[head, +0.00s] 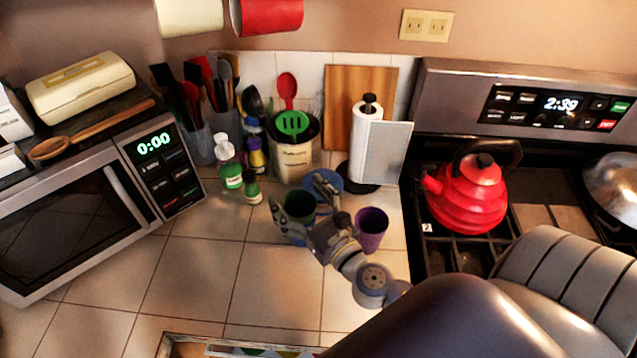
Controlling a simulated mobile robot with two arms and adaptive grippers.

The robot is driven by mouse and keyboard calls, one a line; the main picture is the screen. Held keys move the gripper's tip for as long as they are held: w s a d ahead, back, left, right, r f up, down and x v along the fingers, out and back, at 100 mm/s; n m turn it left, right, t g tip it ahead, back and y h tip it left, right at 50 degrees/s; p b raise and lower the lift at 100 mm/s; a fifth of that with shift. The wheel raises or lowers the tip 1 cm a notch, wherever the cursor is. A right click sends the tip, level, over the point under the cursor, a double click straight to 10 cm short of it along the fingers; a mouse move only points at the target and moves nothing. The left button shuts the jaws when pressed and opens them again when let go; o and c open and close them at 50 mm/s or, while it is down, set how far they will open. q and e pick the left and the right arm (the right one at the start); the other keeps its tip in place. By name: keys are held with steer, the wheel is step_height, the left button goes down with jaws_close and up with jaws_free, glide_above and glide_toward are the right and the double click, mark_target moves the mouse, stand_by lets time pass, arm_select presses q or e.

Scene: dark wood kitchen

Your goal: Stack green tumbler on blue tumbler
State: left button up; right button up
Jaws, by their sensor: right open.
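The green tumbler (299,206) stands upright on the tiled counter, its open mouth facing up. My right gripper (297,195) is open, with one finger at the left of the green tumbler and the other at its right. The gripper's palm and fingers hide much of the tumbler's lower body, so I cannot tell whether they touch it. A blue tumbler (335,183) shows just behind, partly hidden by the right-hand finger. A purple tumbler (371,230) stands to the right of my gripper. My left gripper is out of view.
A paper towel holder (365,145), a utensil crock (294,160) and small bottles (229,165) stand behind. A microwave (100,190) is at left. The stove with a red kettle (467,195) is at right. Counter tiles (190,275) at front left are clear.

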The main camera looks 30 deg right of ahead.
steer(key=s+b, duration=0.7)
steer(key=s, duration=0.5)
steer(key=shift+d+r, duration=0.15)
steer(key=shift+r, duration=0.05)
